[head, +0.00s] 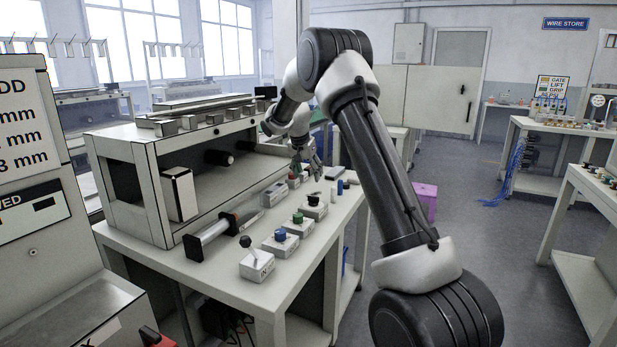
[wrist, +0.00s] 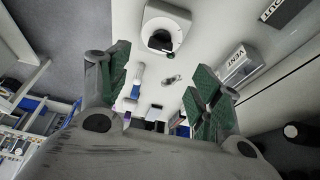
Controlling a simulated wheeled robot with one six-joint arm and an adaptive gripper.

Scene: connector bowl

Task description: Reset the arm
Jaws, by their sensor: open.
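My arm rises from the lower right of the head view and bends over toward the workbench (head: 240,291). My gripper (head: 306,165) is above the far part of the bench, close to the small control boxes. In the wrist view my gripper (wrist: 160,95) shows two green-padded fingers spread wide apart, with nothing between them. Beyond the fingers, a white box with a dark knob (wrist: 165,32) and a box labelled VENT (wrist: 240,66) sit on the pale surface.
A row of control boxes with a lever (head: 257,262), a blue button (head: 280,240) and a green button (head: 298,222) runs along the bench. A large machine housing (head: 160,170) stands behind them. A purple bin (head: 426,200) is on the floor. Open floor lies to the right.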

